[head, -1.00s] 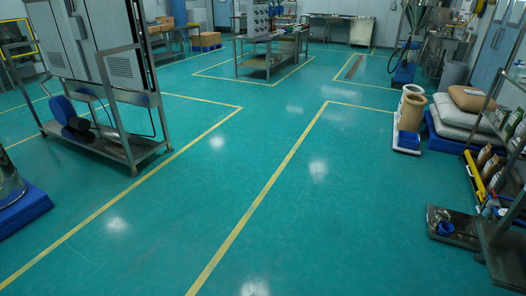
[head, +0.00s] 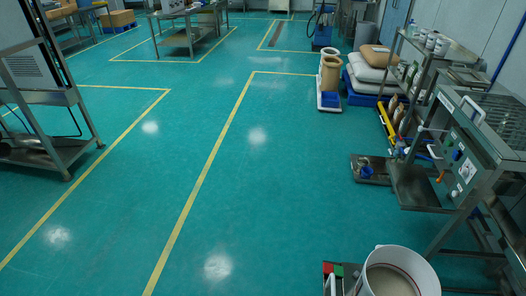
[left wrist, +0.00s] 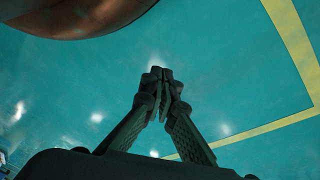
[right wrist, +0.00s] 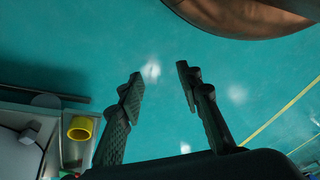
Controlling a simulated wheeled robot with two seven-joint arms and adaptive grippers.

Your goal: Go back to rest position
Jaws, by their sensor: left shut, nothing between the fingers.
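My left gripper (left wrist: 161,82) shows in the left wrist view with its fingertips together and nothing between them, over bare floor. My right gripper (right wrist: 160,82) shows in the right wrist view with its fingers apart and empty, also over the floor. Neither gripper shows in the head view. A rounded brown shape fills the top edge of both wrist views; I cannot tell what it is.
A white bucket (head: 408,275) stands at the bottom right of the head view. Metal benches and a shelf (head: 425,50) line the right side. A wheeled metal frame (head: 45,150) stands at left. The green floor (head: 270,180) between is clear.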

